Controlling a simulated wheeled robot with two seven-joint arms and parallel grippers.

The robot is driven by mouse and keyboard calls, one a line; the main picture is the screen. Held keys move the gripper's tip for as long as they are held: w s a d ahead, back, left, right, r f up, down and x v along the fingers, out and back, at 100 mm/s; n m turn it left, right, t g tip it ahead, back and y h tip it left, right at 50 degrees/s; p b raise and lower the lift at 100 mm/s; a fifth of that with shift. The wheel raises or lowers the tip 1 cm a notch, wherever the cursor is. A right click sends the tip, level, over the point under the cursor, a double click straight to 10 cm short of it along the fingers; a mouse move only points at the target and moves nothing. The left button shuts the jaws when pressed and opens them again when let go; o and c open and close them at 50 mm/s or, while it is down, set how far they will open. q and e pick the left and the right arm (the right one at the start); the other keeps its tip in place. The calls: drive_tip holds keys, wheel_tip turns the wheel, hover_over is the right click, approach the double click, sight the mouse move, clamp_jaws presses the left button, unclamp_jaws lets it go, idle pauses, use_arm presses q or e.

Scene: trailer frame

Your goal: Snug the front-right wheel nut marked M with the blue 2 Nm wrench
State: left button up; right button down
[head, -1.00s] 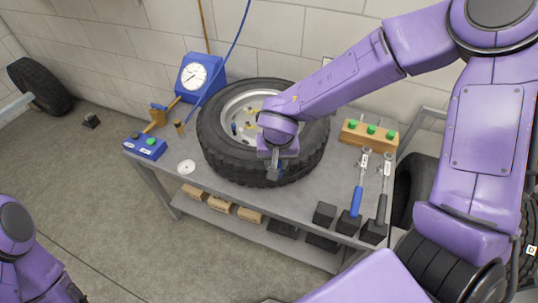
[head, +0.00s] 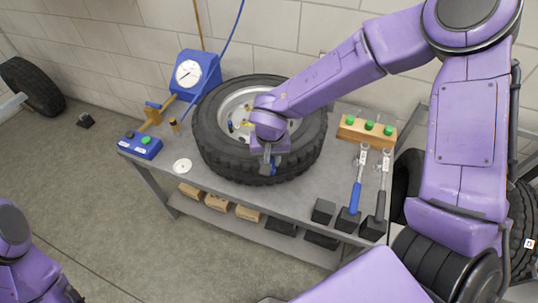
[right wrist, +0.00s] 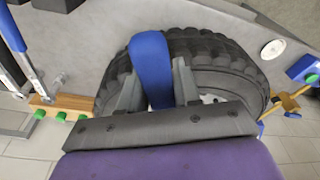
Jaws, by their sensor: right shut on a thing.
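The wheel (head: 215,155) lies flat on the bench, with its pale rim (head: 232,105) facing up. Small yellow and blue parts show at its hub; no M mark is legible, and my arm covers part of the rim. My right gripper (head: 268,168) is over the wheel's near side, shut on a blue handle (right wrist: 151,65) that shows between its fingers in the right wrist view. The handle's far end is hidden. A blue-handled wrench (head: 356,197) and a dark-handled wrench (head: 381,205) stay in the rack.
A wooden block with green knobs (head: 368,131) stands at the bench's right. A blue dial gauge (head: 190,73), a blue button box (head: 139,146) and a white disc (head: 182,166) are at its left. One dark rack block (head: 323,210) is empty. Boxes sit on the lower shelf.

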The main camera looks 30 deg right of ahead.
drive_tip(key=shift+s+r, duration=0.1)
drive_tip(key=shift+f, duration=0.5)
drive_tip(key=shift+f+b, duration=0.45)
drive_tip(key=shift+f, duration=0.35)
drive_tip(key=c, duration=1.8)
unclamp_jaws()
clamp_jaws()
drive_tip(key=shift+w+a+m+p, duration=0.15)
drive_tip(key=shift+w+a+m, duration=0.3)
drive_tip(key=shift+a, duration=0.3)
drive_tip(key=shift+w+a+m+p, duration=0.15)
drive_tip(key=shift+w+a+m, duration=0.3)
drive_tip(key=shift+a, duration=0.3)
